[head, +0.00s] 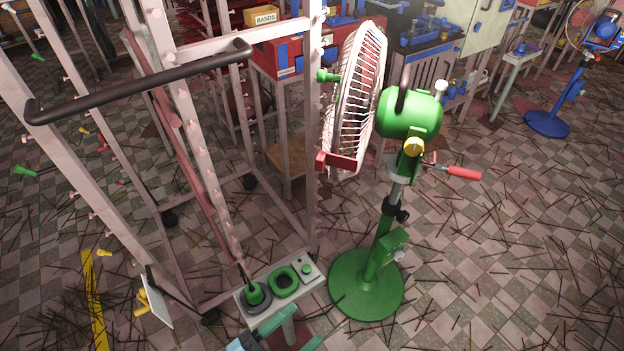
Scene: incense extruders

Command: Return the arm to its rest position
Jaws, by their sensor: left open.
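My left gripper (302,329) shows at the bottom edge of the head view, with green fingers and a teal part on its left. It is open, with its two fingers apart. A grey post shows between or behind the fingers; I cannot tell whether they touch it. Most of my left arm is cut off by the lower edge. My right gripper is not in view.
A green pedestal fan (366,285) stands right of the panel. A tall pale rack (190,130) with a dark handle (140,83) fills the left. A blue fan (547,124) stands far right. Thin sticks litter the checkered floor (500,260), which is otherwise open at right.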

